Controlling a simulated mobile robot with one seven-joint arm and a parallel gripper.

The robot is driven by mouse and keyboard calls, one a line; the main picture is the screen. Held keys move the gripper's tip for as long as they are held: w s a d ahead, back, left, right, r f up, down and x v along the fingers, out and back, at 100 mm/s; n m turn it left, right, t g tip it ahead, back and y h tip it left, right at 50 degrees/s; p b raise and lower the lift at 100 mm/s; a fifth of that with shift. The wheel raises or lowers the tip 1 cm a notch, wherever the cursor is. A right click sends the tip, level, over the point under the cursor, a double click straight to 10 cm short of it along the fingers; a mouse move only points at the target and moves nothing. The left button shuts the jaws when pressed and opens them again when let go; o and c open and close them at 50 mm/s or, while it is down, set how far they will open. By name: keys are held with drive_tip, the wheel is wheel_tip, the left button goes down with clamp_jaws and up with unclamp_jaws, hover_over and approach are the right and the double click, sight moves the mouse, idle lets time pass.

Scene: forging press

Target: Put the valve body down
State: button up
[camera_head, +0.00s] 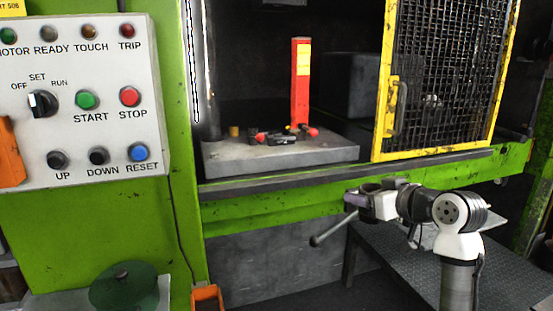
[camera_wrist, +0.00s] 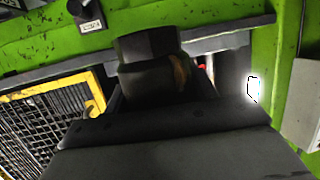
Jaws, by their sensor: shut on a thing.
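The valve body (camera_wrist: 150,50) is a dark, blocky piece with a wider faceted upper part in the wrist view. A small brownish patch shows on its right side. My gripper (camera_head: 362,198) is shut on it, in front of the green press frame and just below the press bed's front edge in the head view. The dark gripper body fills the lower part of the wrist view and hides the valve body's lower end. In the head view the held piece is small and hard to tell from the gripper.
The grey press bed (camera_head: 240,158) carries dark parts with red ends (camera_head: 283,135), a small brass piece (camera_head: 234,131) and a red post (camera_head: 300,70). A yellow mesh guard (camera_head: 445,75) stands at right. A dark table (camera_head: 500,275) lies below my arm, its visible top largely bare.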

drive_tip(key=w+a+f+m+h, duration=0.2)
drive_tip(key=w+f, duration=0.1)
drive_tip(key=f, duration=0.7)
drive_tip(key=w+a+f+m+t+h, duration=0.1)
drive_tip(key=w+a+f+h, duration=0.15)
drive_tip(key=f, duration=0.75)
drive_tip(key=w+a+f+m+h, duration=0.1)
drive_tip(key=w+f+m+h, duration=0.15)
drive_tip(key=f, duration=0.75)
drive_tip(key=s+a+f, duration=0.3)
drive_tip(key=a+f, duration=0.1)
drive_tip(key=f, duration=0.5)
drive_tip(key=s+a+f, duration=0.4)
drive_tip(key=a+f, duration=0.1)
drive_tip(key=f, duration=0.4)
drive_tip(key=s+a+f, duration=0.4)
drive_tip(key=a+f, duration=0.1)
drive_tip(key=f, duration=0.4)
drive_tip(key=shift+a+f+t+b, duration=0.2)
drive_tip(key=shift+t+b, duration=0.1)
drive_tip(key=shift+b, duration=0.1)
drive_tip(key=shift+s, duration=0.2)
